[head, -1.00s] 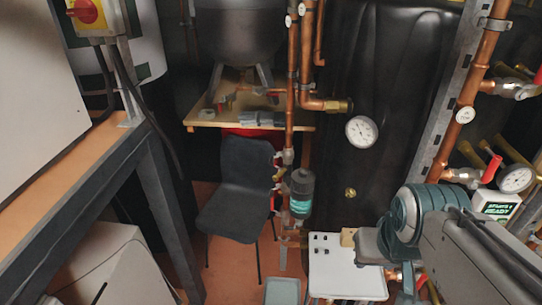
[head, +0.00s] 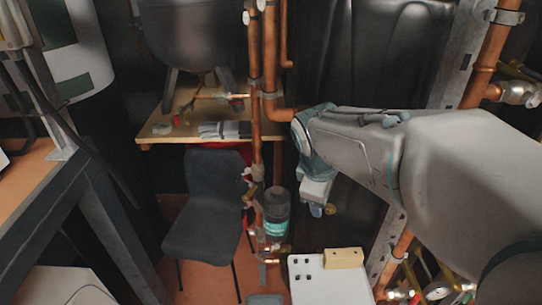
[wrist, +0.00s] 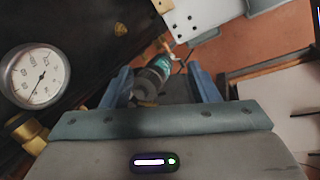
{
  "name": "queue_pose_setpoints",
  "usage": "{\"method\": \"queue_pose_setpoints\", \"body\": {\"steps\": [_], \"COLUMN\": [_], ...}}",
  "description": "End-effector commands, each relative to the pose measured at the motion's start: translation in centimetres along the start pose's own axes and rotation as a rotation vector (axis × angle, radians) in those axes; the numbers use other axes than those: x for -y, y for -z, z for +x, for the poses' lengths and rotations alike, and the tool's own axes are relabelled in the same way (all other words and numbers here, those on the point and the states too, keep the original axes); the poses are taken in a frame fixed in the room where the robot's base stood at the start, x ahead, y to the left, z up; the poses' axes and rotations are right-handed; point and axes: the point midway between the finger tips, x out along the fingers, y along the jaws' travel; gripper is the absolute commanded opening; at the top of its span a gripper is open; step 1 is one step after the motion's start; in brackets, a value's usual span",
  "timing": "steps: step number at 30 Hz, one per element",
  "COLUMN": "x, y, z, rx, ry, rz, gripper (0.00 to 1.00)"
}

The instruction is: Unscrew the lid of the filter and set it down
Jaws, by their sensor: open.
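The filter (head: 275,226) is a small upright cylinder with a clear teal body, on the copper pipework left of centre in the head view. Its dark grey lid (head: 277,198) is on top of it. In the wrist view the filter body (wrist: 159,66) and the lid (wrist: 146,86) show between the finger pair, farther off. My gripper (wrist: 160,70) is open and empty, its two blue fingers apart. In the head view my gripper (head: 317,207) hangs to the right of the filter, apart from it; its fingertips are small and partly hidden there.
A white board (head: 328,286) with a wooden block (head: 344,258) lies below my gripper. A dark chair (head: 207,205) stands left of the filter. Copper pipes (head: 256,100) rise above it. A pressure gauge (wrist: 36,76) is close at left in the wrist view. A wooden shelf (head: 165,128) is behind.

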Motion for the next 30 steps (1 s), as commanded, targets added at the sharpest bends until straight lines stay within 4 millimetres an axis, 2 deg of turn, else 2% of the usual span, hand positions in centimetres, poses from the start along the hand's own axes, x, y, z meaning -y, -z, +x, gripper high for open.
{"method": "queue_pose_setpoints", "body": {"steps": [1,3,9,15,21,26,30], "x": [-1.0,-2.3,-5.3,-6.7,-7.1,-7.1,-7.0], "y": [1.8,4.1,10.7,15.2,16.9,16.9,16.9], "z": [1.3,2.6,6.7,9.8,11.0,11.8,13.2], "rx": [0.013,0.025,0.028,0.008,-0.001,0.0,0.0], "ry": [0.003,-0.001,-0.003,-0.013,-0.022,-0.023,-0.023], "rz": [-0.156,-0.381,-0.975,-1.371,-1.517,-1.527,-1.525], "gripper": [0.55,0.55,0.55,0.55,0.55,0.55,0.55]}}
